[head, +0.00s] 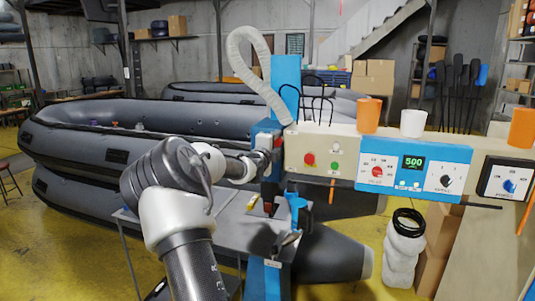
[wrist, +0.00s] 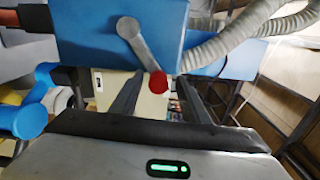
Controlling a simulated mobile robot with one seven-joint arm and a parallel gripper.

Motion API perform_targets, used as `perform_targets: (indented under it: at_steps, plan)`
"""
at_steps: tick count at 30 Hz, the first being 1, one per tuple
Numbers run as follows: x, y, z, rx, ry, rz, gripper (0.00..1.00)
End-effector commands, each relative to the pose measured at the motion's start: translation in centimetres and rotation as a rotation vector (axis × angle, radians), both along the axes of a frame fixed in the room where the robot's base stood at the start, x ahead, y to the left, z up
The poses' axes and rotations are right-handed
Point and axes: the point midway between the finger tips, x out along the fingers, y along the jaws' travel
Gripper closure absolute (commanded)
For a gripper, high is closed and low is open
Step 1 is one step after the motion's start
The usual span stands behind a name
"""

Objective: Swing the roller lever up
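The roller lever (wrist: 141,50) shows in the wrist view as a short grey bar with a red end (wrist: 158,84), mounted on the face of a blue housing (wrist: 90,35). The bar slants from its pivot toward my gripper. My gripper (wrist: 161,95) is open, with its two dark fingers apart on either side of the red end in the picture. Nothing is clamped, and I cannot tell whether a finger touches the lever. In the head view the blue housing (head: 265,134) stands beside the beige control panel; my arm's end hides much of what is near it.
The panel (head: 308,142) holds buttons, dials and a 500 display, with cups (head: 412,123) on top. A ribbed hose (head: 250,60) rises above the housing. A grey table (head: 225,232) lies below my arm. Grey inflatable boats (head: 100,135) fill the left and back.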

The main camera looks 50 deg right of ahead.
Motion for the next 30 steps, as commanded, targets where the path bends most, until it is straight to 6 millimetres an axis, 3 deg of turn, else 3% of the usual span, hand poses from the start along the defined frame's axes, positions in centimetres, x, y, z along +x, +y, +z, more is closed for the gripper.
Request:
perform_targets:
  at_steps: [15, 21, 30]
  plan:
    - [-4.6, 11.3, -0.1, 0.004, -0.004, 0.003, 0.58]
    - [-5.7, 13.7, 0.0, 0.002, -0.002, 0.001, 0.58]
    - [-6.0, 14.3, 0.0, 0.001, -0.002, 0.0, 0.58]
